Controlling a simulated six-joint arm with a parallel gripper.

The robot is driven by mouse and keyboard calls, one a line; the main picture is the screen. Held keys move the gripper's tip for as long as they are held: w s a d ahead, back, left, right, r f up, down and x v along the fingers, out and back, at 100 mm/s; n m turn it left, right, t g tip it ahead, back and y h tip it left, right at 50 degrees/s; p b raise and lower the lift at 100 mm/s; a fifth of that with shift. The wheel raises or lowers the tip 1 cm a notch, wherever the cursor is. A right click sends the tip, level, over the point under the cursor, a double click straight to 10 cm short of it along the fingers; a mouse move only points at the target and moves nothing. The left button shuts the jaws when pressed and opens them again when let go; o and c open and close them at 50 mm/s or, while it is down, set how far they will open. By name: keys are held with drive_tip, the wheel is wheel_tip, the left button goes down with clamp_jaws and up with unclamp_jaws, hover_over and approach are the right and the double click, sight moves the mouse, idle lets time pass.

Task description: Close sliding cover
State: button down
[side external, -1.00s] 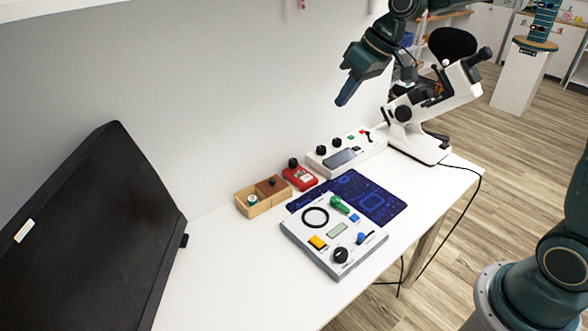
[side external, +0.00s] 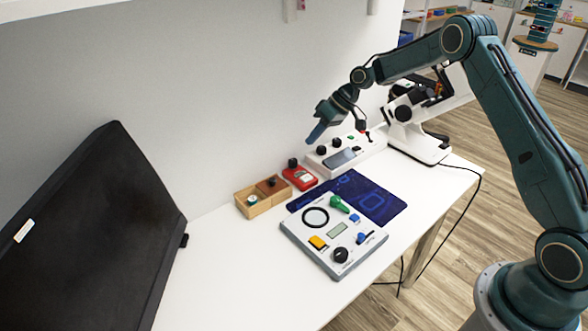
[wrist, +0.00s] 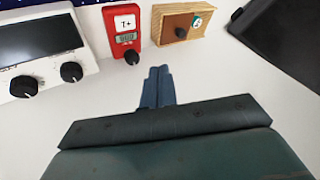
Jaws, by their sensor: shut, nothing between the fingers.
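A small wooden box (side external: 262,208) stands on the white table near the wall. Its brown sliding cover (side external: 272,184) with a dark knob lies over the right part of the box; the left part is open and shows a round green-and-white item (side external: 252,200). In the wrist view the box (wrist: 205,38) is at the top, with the cover (wrist: 175,22) and its knob facing me. My gripper (side external: 313,138) is shut and empty, in the air above and to the right of the box, apart from it. Its fingertips (wrist: 159,72) point toward the box side.
A red meter (side external: 301,178) stands just right of the box. A white device with knobs (side external: 347,155), a blue mat (side external: 385,203) and a control panel (side external: 322,258) are further right. A black monitor (side external: 95,230) stands left. The table's front left is clear.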

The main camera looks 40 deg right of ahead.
drive_tip(key=shift+w+d+f, duration=0.1)
drive_tip(key=shift+w+f, duration=0.05)
drive_tip(key=shift+f, duration=0.35)
drive_tip(key=shift+w+d+f, duration=0.1)
drive_tip(key=shift+w+f, duration=0.05)
drive_tip(key=shift+f, duration=0.35)
drive_tip(key=shift+f, duration=0.1)
approach(284, 181)
drive_tip(key=w+f, duration=0.2)
drive_tip(key=w+a+f, duration=0.1)
drive_tip(key=w+f, duration=0.1)
drive_tip(key=shift+a+f, duration=0.2)
drive_tip(key=shift+f, duration=0.2)
drive_tip(key=shift+s+a+r, duration=0.1)
drive_tip(key=shift+s+a, duration=0.05)
drive_tip(key=shift+a, duration=0.35)
drive_tip(key=shift+s+a+r, duration=0.1)
drive_tip(key=shift+a, duration=0.45)
drive_tip(key=shift+s+a, duration=0.1)
drive_tip(key=shift+a, duration=0.65)
drive_tip(key=a, duration=0.8)
